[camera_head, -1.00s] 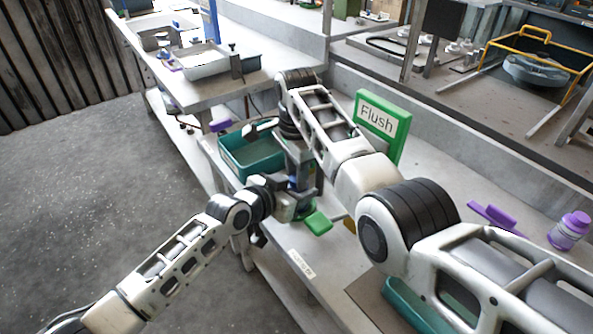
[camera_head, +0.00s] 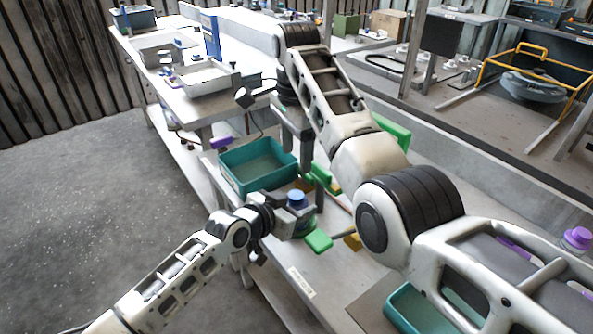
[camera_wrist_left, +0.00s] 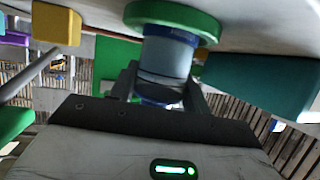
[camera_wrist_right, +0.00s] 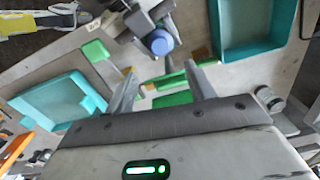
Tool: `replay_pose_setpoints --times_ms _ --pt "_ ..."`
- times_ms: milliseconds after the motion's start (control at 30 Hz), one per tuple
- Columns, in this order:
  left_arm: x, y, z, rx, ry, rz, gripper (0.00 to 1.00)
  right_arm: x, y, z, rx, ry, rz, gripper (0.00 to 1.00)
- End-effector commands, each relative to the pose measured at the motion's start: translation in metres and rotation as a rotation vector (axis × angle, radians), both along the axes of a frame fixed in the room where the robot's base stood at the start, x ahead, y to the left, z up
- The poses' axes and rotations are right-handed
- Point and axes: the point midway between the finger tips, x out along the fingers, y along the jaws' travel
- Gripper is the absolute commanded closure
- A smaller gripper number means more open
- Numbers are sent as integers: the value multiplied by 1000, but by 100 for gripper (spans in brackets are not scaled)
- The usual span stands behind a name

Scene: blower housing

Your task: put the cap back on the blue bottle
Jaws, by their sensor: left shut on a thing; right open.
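The blue bottle (camera_wrist_left: 168,58) stands upright on a green round base (camera_wrist_left: 172,17) in the left wrist view, which is upside down. My left gripper (camera_wrist_left: 160,84) is shut around the bottle's upper part. A round blue cap (camera_head: 297,198) shows on top of the bottle in the head view. It also shows from above in the right wrist view (camera_wrist_right: 159,41). I cannot tell how tightly it sits. My right gripper (camera_wrist_right: 160,68) is open and empty, above and apart from the bottle. In the head view its fingers are partly hidden.
A teal bin (camera_head: 232,181) stands behind the bottle. A green block (camera_head: 318,240) and a yellow block (camera_head: 353,241) are beside it. Another teal tray (camera_head: 396,309) is at the front right, partly under my right arm. A purple bottle (camera_head: 577,237) stands at the far right.

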Motion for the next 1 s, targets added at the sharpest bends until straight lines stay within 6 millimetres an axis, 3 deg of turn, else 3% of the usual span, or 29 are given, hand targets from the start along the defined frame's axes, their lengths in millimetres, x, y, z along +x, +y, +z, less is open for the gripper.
replay_pose_setpoints --times_ms 200,500,533,600,1000 --pt "-1 -1 -1 1 2 -2 100 0 0 20 0 -1 0 46" --pt "-1 -1 -1 0 3 -2 100 0 0 21 0 -1 0 46" --pt "-1 -1 -1 0 3 -2 44 0 0 21 0 -1 0 46" --pt "-1 -1 -1 0 3 -2 27 0 0 21 0 -1 0 46" --pt "-6 4 2 0 1 -1 27 0 0 23 0 -1 0 46"
